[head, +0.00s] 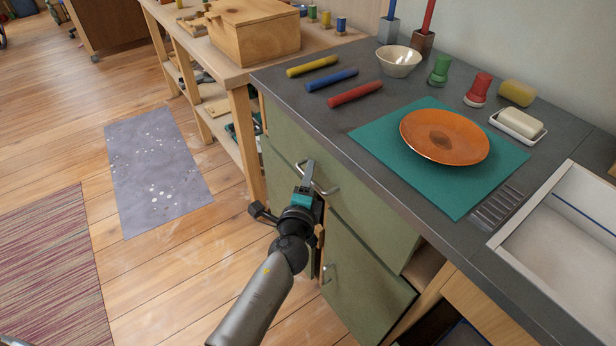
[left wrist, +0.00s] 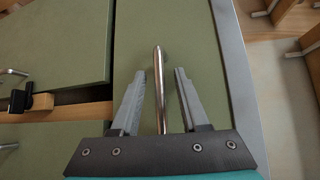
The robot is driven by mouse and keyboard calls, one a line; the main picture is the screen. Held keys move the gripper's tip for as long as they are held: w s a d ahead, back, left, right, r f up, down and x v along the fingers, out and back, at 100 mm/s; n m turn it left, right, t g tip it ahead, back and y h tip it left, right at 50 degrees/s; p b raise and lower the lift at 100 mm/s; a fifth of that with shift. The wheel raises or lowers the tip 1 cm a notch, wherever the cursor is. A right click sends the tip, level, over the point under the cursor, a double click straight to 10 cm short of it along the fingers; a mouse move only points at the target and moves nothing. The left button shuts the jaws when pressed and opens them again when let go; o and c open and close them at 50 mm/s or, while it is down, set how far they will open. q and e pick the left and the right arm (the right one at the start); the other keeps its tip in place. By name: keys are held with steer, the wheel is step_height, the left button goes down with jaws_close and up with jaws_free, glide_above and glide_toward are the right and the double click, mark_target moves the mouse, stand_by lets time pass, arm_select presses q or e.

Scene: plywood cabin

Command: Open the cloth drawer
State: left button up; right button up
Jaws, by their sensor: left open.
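The green cabinet has an upper drawer front (head: 375,215) with a metal bar handle (head: 328,190). I cannot tell from a label which drawer is the cloth drawer. My left gripper (head: 310,180) is at this handle, its arm coming from below. In the left wrist view the gripper (left wrist: 161,72) is open, with one finger on each side of the bar handle (left wrist: 159,60). The handle lies between the fingers with gaps visible, not clamped. The green front (left wrist: 205,60) is behind it. My right gripper is not in view.
A lower green front (head: 365,285) has its own handle (head: 327,273). The dark counter (head: 370,115) above carries a teal mat (head: 380,140), an orange plate (head: 445,135) and a bowl (head: 399,62). A wooden bench (head: 190,50) stands left. Floor with a grey mat (head: 155,170) is open.

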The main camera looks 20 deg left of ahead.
arm_select(q)
steer(key=shift+c, duration=0.4)
jaws_close()
stand_by(0.9)
